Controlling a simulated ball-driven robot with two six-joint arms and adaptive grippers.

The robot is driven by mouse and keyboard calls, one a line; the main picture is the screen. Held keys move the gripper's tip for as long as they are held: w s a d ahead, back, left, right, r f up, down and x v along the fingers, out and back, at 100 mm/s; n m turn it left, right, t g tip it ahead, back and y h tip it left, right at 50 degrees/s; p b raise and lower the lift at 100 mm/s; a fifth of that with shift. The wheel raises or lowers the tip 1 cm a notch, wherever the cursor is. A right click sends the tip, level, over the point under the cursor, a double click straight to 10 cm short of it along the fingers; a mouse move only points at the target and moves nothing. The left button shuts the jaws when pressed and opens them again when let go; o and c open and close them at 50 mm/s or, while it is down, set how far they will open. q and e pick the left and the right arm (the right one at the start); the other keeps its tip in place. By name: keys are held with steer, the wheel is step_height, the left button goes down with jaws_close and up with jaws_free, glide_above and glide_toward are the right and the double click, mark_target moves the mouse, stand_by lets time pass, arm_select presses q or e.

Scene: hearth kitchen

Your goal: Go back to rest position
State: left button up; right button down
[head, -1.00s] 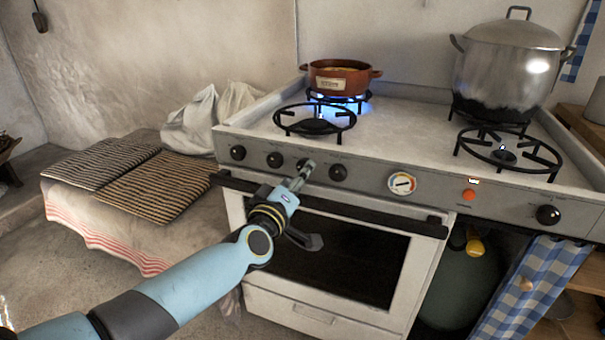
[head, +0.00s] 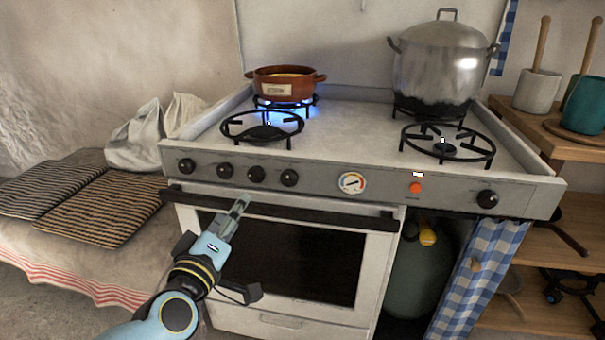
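My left gripper (head: 246,250) is in front of the oven door, below the stove's row of knobs. Its two fingers are spread wide apart with nothing between them. The upper finger overlaps the dark oven handle in the picture; I cannot tell whether it touches. The stove (head: 345,205) has several black knobs at the left of its front panel. A brown pot (head: 286,86) stands on the back left burner over a blue flame. My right gripper is not in view.
A big metal pot (head: 436,65) stands on the back right burner. Striped mats (head: 105,203) and white cloth bags (head: 150,130) lie on a bench at left. A checked curtain (head: 478,280) and wooden shelves (head: 540,255) are at right. A gas bottle (head: 417,280) stands beside the oven.

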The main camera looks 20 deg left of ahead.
arm_select(q)
steer(key=s+d+f+m+g+h, duration=0.1)
steer(key=s+f+m+g, duration=0.2)
steer(key=s+f, duration=0.5)
steer(key=s+d+f+m+g+h, duration=0.15)
steer(key=s+f, duration=0.25)
steer(key=f, duration=0.8)
steer(key=s+f+m+g+h, duration=0.1)
steer(key=s+f+m+g, duration=0.25)
steer(key=s+f, duration=0.45)
steer(key=s+f+m+g, duration=0.3)
steer(key=s+f, duration=0.4)
steer(key=s, duration=0.5)
steer(key=s+f+m+g, duration=0.3)
steer(key=s+f+g, duration=0.2)
steer(key=s, duration=0.8)
step_height(320, 180, down, 2)
steer(key=shift+s+a+g, duration=0.2)
steer(key=shift+a+g, duration=0.05)
steer(key=shift+g, duration=0.15)
steer(key=shift+a, duration=0.1)
